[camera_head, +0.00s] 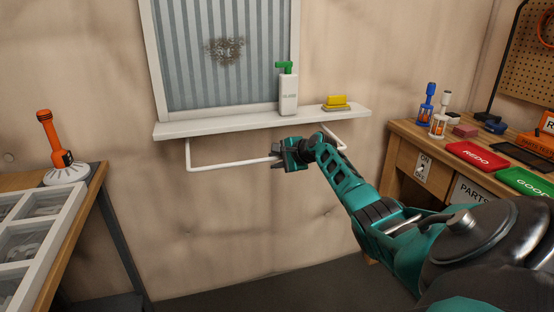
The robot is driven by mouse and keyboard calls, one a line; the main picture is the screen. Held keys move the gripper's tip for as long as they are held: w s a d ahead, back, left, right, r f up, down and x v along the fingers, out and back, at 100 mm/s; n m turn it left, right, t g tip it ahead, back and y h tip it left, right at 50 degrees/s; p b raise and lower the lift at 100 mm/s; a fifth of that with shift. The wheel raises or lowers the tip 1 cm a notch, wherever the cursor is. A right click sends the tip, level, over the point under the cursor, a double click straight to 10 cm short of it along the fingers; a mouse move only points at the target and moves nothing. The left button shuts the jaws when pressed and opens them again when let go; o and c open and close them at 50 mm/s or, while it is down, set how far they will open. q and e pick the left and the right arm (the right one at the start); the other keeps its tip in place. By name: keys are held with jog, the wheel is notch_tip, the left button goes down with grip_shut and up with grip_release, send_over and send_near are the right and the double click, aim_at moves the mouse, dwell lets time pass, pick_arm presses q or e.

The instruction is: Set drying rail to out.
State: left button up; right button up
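The drying rail (230,164) is a thin white bar hung below the white shelf (250,122) under the window. Its left end bends up to the shelf, and its right end (342,141) also bends up towards it. My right gripper (276,157) is at the middle of the bar, fingers pointing left, and overlaps it in the picture. It hides part of the bar. The fingers are small and dark, so I cannot tell whether they grip the bar. My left gripper is not in view.
A white bottle with a green top (288,92) and a yellow sponge (337,101) stand on the shelf. A workbench with trays (72,222) is at left.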

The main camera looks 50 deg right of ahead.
jog(key=shift+o, duration=1.4)
jog(key=shift+s+r, duration=0.15)
jog(key=shift+r, duration=0.1)
jog(key=shift+s+r, duration=0.3)
jog(key=p+v, duration=0.2)
jog(key=v, duration=0.9)
jog(key=shift+s, duration=0.45)
jog(key=shift+a+r, duration=0.1)
jog(key=shift+a, duration=0.1)
